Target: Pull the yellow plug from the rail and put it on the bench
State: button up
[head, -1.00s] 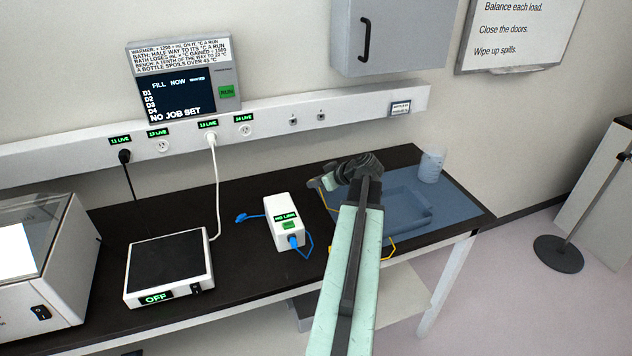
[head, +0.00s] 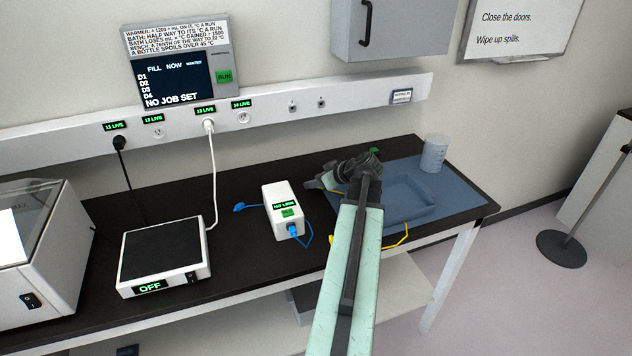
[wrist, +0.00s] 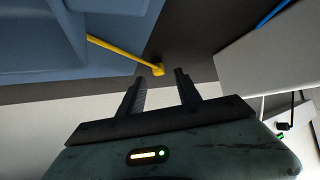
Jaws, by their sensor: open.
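The yellow plug (wrist: 158,69) shows in the wrist view at the end of a yellow cord, on the dark bench beside the blue mat. It appears out of the rail. My gripper (wrist: 158,79) is open and empty, its two fingertips just short of the plug and to either side of it. In the head view my arm hides part of the yellow cord (head: 398,240), and the fingers are hard to make out. The white rail (head: 270,112) runs along the wall, with a black and a white plug in it. The bench (head: 245,170) has a dark top.
A white box (head: 283,203) with a blue cord stands left of my arm. A hotplate-like device (head: 162,250) marked OFF is further left. A blue tray (head: 410,197) and a beaker (head: 434,153) stand on the right. The bench between box and rail is mostly clear.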

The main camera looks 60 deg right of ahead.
jog(key=p+v, duration=0.4)
jog(key=v, duration=0.3)
jog(key=shift+s+r+p, duration=0.15)
jog(key=shift+r+p, duration=0.15)
jog(key=shift+p, duration=0.1)
jog(key=shift+s+f, duration=0.1)
jog(key=shift+s, duration=0.05)
